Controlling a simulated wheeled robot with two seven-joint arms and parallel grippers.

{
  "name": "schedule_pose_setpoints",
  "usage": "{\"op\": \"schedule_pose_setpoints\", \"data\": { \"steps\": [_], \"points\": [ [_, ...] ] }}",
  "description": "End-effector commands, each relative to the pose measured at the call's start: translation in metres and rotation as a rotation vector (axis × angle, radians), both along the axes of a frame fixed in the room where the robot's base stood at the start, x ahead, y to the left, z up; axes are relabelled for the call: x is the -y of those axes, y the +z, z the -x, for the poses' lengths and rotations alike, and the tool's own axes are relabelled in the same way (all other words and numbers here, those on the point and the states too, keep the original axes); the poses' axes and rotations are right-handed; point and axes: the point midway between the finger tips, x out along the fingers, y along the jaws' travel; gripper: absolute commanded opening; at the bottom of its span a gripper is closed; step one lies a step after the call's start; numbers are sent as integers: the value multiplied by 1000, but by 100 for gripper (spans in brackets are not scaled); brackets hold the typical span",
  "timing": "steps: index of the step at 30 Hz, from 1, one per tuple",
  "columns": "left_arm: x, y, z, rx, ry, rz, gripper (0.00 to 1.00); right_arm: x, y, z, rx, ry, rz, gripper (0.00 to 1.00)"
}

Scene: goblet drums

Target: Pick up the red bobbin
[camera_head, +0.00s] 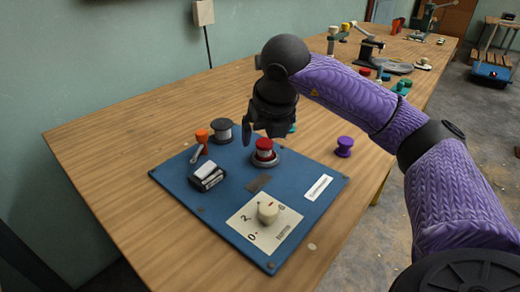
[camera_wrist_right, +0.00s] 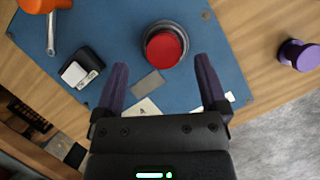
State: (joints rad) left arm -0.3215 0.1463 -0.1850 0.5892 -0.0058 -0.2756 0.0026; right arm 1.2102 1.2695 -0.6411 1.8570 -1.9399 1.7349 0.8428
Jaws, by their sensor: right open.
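The red bobbin (camera_head: 264,145) stands upright in a round metal ring on the blue board (camera_head: 180,172). In the right wrist view the red bobbin (camera_wrist_right: 165,46) shows from above as a red disc, just beyond the fingertips and roughly centred between their lines. My right gripper (camera_head: 266,132) is open and empty, pointing down just above and behind the bobbin in the head view. Its two purple-dark fingers (camera_wrist_right: 161,62) are spread wide in the wrist view and seem not to touch the bobbin. My left gripper is not in view.
An orange piece (camera_head: 202,136) and a dark grey spool (camera_head: 222,128) sit left of the bobbin. A black-and-white box (camera_head: 206,176) and a cream knob (camera_head: 267,211) are on the board. A purple spool (camera_head: 344,146) stands on the wooden table at right.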

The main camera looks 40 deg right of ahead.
Motion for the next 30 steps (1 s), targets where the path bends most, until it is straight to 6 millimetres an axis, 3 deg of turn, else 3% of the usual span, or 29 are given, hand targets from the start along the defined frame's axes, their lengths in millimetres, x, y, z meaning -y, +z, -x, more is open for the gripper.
{"op": "schedule_pose_setpoints", "data": {
  "steps": [1,4,11,24,30],
  "points": [
    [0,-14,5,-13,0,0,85,3,-19,-2,-8,-2,0,93],
    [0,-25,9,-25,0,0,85,7,-37,-7,-8,-1,0,93],
    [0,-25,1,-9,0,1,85,9,-35,-9,1,0,0,93],
    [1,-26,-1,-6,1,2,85,8,-35,-9,0,0,0,0],
    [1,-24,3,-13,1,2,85,8,-34,-9,0,0,-1,0]
  ]
}}
